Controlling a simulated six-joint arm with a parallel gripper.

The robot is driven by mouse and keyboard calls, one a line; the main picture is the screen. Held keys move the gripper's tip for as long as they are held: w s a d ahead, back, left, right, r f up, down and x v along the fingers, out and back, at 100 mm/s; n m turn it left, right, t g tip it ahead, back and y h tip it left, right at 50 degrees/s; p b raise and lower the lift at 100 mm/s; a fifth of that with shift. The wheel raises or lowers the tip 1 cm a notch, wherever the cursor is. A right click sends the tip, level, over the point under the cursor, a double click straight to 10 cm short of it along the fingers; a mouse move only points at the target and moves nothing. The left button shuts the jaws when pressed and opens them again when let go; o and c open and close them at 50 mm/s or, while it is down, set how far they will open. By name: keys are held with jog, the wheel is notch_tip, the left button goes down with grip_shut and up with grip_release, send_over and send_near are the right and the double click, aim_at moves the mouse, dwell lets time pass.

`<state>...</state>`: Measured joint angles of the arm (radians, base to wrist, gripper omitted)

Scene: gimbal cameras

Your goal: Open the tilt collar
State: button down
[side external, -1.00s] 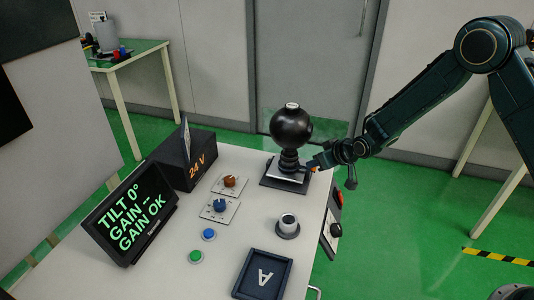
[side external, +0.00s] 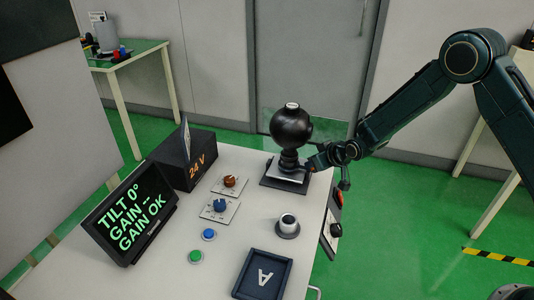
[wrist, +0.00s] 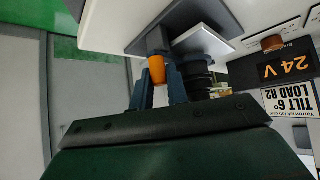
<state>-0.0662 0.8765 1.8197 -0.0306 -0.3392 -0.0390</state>
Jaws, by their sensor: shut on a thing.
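The gimbal camera is a black ball head (side external: 291,127) on a dark ribbed neck (side external: 289,160), standing on a dark square base at the table's back right. The ribbed neck also shows in the wrist view (wrist: 197,76). My gripper (side external: 313,163) is at the right side of the neck, low near the base. In the wrist view my gripper (wrist: 158,86) is shut on an orange handle (wrist: 157,69) beside the neck. I take this handle to be the tilt collar's lever; the collar itself is not clearly distinguishable. A screen (side external: 131,217) reads TILT 0°, GAIN --, GAIN OK.
A black 24 V box (side external: 186,162) stands left of the base. An orange knob (side external: 229,181), a blue knob (side external: 220,205), blue and green buttons, a round cup-like part (side external: 288,222) and an A tray (side external: 240,289) lie in front. The table's right edge is close to my gripper.

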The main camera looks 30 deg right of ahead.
jog(key=shift+d, duration=0.1)
jog(key=shift+w+d+n+y, duration=0.4)
jog(key=shift+n+y, duration=0.2)
jog(key=shift+n, duration=0.2)
jog(key=c, duration=1.4)
grip_release()
jog(key=shift+s+r, duration=0.1)
jog(key=shift+v, duration=6.8)
jog(key=shift+r, duration=0.1)
jog(key=shift+r, duration=0.1)
